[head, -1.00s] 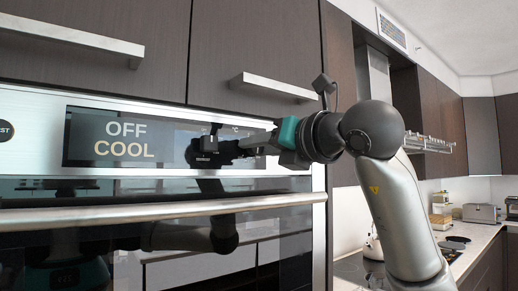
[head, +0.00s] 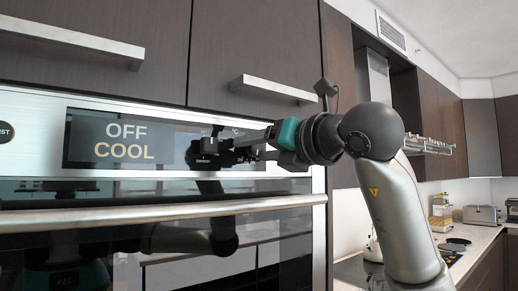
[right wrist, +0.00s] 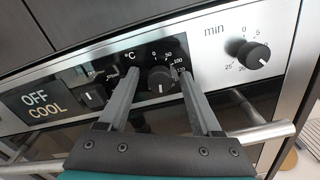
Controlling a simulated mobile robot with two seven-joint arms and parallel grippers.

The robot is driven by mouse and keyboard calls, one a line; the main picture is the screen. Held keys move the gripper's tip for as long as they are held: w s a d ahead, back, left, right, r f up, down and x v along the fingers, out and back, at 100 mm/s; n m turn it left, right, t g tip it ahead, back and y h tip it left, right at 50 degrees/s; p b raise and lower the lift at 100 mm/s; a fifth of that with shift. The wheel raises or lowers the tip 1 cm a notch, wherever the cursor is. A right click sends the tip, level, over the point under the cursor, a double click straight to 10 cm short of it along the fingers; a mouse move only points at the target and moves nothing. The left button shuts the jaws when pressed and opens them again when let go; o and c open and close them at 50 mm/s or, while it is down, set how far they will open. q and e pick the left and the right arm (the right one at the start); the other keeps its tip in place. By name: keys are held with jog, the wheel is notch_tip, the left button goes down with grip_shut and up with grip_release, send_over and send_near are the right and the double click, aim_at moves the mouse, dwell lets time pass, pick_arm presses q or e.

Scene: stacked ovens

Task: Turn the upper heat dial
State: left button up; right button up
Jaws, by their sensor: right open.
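The heat dial (right wrist: 160,78) is a round black knob with a white pointer line, under a °C scale, in the right wrist view. My right gripper (right wrist: 158,72) is open, with one finger on each side of the dial. Whether the fingers touch it, I cannot tell. In the head view, my right gripper (head: 220,150) is at the oven's control panel and hides the dial. The panel display (head: 122,140) reads OFF COOL. My left gripper is not in view.
A long oven handle (head: 150,214) runs below the panel. A cupboard handle (head: 272,88) juts out above my right gripper.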

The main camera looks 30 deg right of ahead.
jog(key=s+d+b, duration=0.1)
jog(key=s, duration=1.4)
